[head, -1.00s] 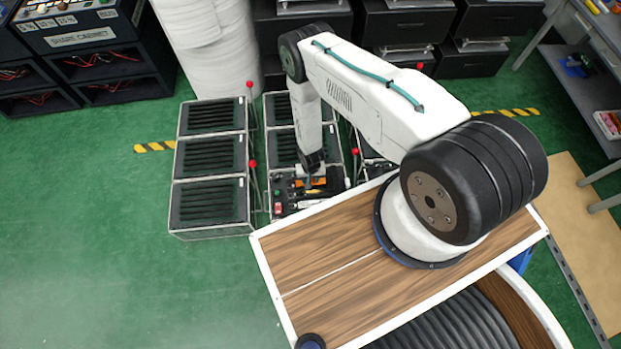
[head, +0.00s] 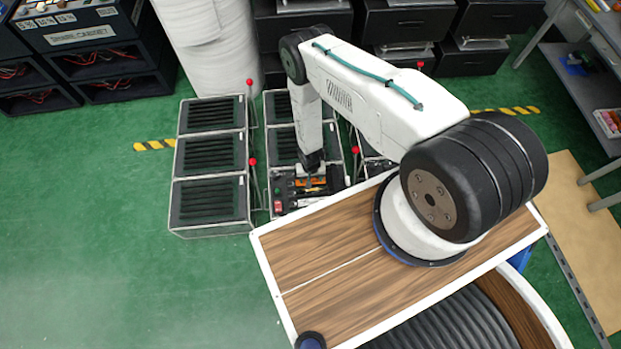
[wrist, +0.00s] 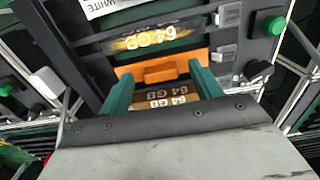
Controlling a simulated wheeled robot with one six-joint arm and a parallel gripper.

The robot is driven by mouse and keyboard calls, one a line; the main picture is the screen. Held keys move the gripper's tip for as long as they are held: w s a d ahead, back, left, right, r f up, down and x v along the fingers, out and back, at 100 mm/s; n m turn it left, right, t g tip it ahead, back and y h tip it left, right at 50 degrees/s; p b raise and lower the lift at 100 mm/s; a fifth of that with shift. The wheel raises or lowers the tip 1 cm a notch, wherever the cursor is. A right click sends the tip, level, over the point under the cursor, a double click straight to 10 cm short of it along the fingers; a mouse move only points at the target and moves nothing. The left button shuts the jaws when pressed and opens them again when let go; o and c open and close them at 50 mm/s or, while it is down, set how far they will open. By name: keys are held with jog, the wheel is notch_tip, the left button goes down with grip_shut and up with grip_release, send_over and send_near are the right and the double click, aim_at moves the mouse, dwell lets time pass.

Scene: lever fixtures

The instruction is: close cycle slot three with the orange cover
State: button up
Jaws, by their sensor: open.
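The orange cover (wrist: 160,70) is a flat strip with a raised middle block, lying across the slot panel in the wrist view. My gripper (wrist: 162,75) is open, with one teal finger on either side of the raised block; I cannot tell whether they touch the cover. A gold module (wrist: 150,40) marked 64 GB lies above the cover, and a brown module (wrist: 165,98) marked 64 GB shows below it, between the fingers. In the head view, orange (head: 315,183) shows on the near panel, just below my gripper (head: 312,165). The slot numbers are not readable.
In the wrist view, grey latches (wrist: 224,49), a green button (wrist: 275,24) and a black knob (wrist: 258,70) sit right of the slots. In the head view, red-tipped levers (head: 253,162) stand beside the left rack (head: 210,205). Open green floor (head: 90,240) lies left.

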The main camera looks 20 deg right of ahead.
notch_tip(320, 180, up, 8)
jog(key=shift+f, duration=0.25)
dwell(0.5)
